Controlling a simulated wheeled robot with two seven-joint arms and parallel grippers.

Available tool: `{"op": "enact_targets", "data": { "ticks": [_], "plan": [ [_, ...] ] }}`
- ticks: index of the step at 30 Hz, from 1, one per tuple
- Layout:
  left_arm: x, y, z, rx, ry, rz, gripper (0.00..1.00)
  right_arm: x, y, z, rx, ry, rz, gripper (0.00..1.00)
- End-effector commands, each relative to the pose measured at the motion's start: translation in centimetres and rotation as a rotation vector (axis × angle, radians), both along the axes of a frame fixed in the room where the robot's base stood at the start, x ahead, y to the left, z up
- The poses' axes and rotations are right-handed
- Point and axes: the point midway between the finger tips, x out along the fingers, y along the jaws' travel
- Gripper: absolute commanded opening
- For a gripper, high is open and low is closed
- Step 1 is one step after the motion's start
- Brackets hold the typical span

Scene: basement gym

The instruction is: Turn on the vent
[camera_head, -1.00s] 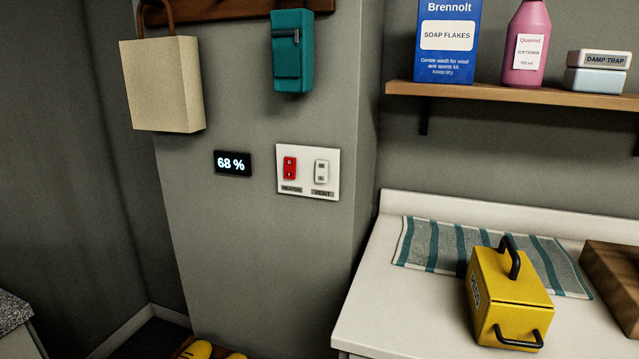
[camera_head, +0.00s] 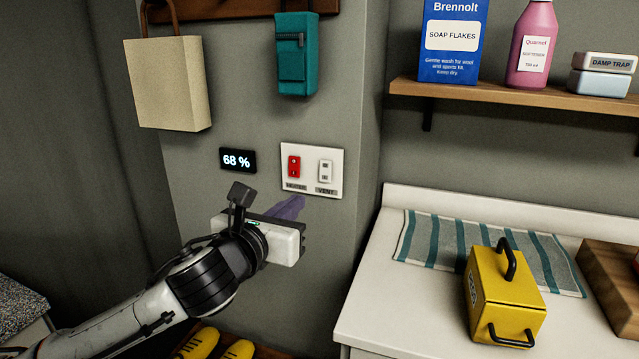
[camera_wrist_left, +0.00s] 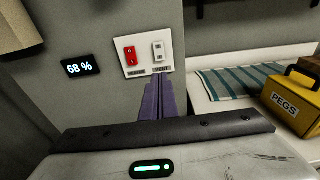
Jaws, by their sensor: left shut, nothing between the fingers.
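A white switch plate (camera_head: 310,182) is on the grey wall. It carries a red rocker switch (camera_head: 294,167) on the left, over a label reading HEATER, and a white rocker switch (camera_head: 326,171) on the right, over a label reading VENT. Both also show in the left wrist view, the red one (camera_wrist_left: 130,55) and the white one (camera_wrist_left: 158,50). My left gripper (camera_head: 296,203) has purple fingers, shut and empty, just below the plate. In the left wrist view its fingers (camera_wrist_left: 160,88) point up toward the VENT label. My right gripper is not in view.
A display (camera_head: 238,160) reading 68 % is left of the plate. A teal pouch (camera_head: 296,55) and a beige bag (camera_head: 172,85) hang above. At right, a white counter (camera_head: 385,290) holds a striped towel (camera_head: 425,240) and a yellow PEGS box (camera_head: 503,295).

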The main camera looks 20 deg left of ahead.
Motion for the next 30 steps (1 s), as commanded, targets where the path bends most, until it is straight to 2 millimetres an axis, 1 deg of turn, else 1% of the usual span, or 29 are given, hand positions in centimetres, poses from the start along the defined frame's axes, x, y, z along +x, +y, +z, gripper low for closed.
{"op": "enact_targets", "data": {
  "ticks": [8, 11, 13, 17, 24, 30],
  "plan": [
    [0.0, 0.0, 0.0, 0.000, 0.000, -0.001, 0.00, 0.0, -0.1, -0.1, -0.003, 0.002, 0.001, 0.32],
    [0.5, 0.0, -0.1, -0.001, 0.001, 0.000, 0.00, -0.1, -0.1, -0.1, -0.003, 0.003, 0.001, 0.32],
    [1.2, -0.1, -0.1, -0.002, 0.000, -0.001, 0.00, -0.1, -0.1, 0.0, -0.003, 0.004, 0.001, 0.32],
    [3.4, -0.1, -0.4, -0.005, 0.001, 0.002, 0.00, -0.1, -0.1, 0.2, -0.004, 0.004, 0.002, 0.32],
    [8.3, -0.3, -0.9, -0.006, 0.000, 0.001, 0.00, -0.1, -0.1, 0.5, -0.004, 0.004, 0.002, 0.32],
    [11.6, -0.5, -1.4, -0.005, 0.001, 0.000, 0.00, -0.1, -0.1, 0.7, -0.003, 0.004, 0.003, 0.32]
  ]
}}
